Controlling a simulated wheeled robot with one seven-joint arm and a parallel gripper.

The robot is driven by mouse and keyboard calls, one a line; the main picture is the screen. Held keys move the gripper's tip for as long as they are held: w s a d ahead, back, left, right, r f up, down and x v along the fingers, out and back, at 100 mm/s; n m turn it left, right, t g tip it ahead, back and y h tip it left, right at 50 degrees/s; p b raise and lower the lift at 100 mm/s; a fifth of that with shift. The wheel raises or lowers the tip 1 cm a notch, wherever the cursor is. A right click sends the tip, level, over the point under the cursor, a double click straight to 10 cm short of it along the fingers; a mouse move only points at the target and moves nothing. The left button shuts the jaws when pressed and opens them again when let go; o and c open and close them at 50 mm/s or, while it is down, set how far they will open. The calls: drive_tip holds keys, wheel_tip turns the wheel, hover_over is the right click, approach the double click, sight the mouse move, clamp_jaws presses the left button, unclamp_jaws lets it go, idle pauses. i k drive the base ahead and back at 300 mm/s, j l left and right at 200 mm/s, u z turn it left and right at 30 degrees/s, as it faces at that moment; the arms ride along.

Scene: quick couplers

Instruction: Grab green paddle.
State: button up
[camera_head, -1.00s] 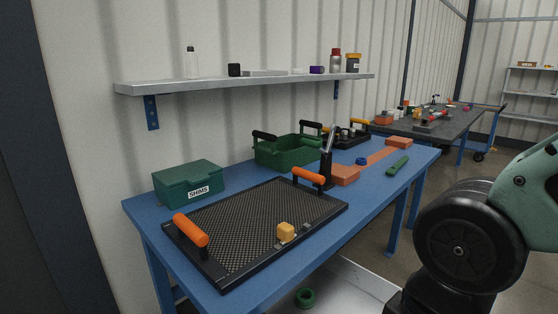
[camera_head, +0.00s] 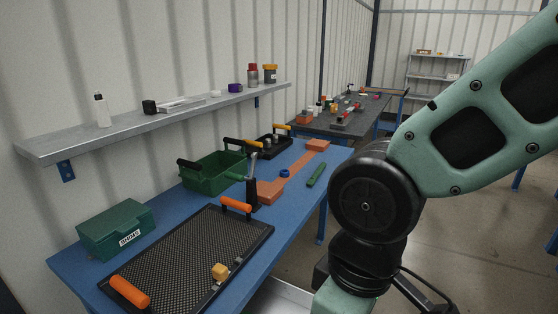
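The green paddle (camera_head: 317,175) is a slim, flat green bar. It lies on the right part of the blue workbench (camera_head: 297,208), close to its front edge and to the right of a small blue ring. Nothing covers it. My gripper's fingers do not show in this view.
Left of the paddle are an orange strip and blocks (camera_head: 270,193), an upright lever clamp (camera_head: 251,188), and a green crate (camera_head: 206,180). A black mesh tray (camera_head: 185,255) with orange handles and a green SHIMS box (camera_head: 115,229) fill the near end. A shelf (camera_head: 150,125) hangs above.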

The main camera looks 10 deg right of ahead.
sight(312, 180)
drive_tip(key=z, duration=0.4)
drive_tip(key=u, duration=0.55)
drive_tip(key=i+l+u, duration=0.15)
drive_tip(key=l+u, duration=0.15)
drive_tip(key=u, duration=0.15)
drive_tip(key=i+l+u, duration=0.15)
drive_tip(key=l+u, duration=0.55)
drive_tip(key=u, duration=0.25)
drive_tip(key=l+u, duration=0.1)
drive_tip(key=l, duration=0.7)
drive_tip(key=l+u, duration=0.15)
drive_tip(key=l, duration=0.6)
drive_tip(key=l+u, duration=0.1)
drive_tip(key=l, duration=0.7)
drive_tip(key=k+l+u, duration=0.1)
drive_tip(key=l, duration=0.65)
drive_tip(key=k, duration=0.05)
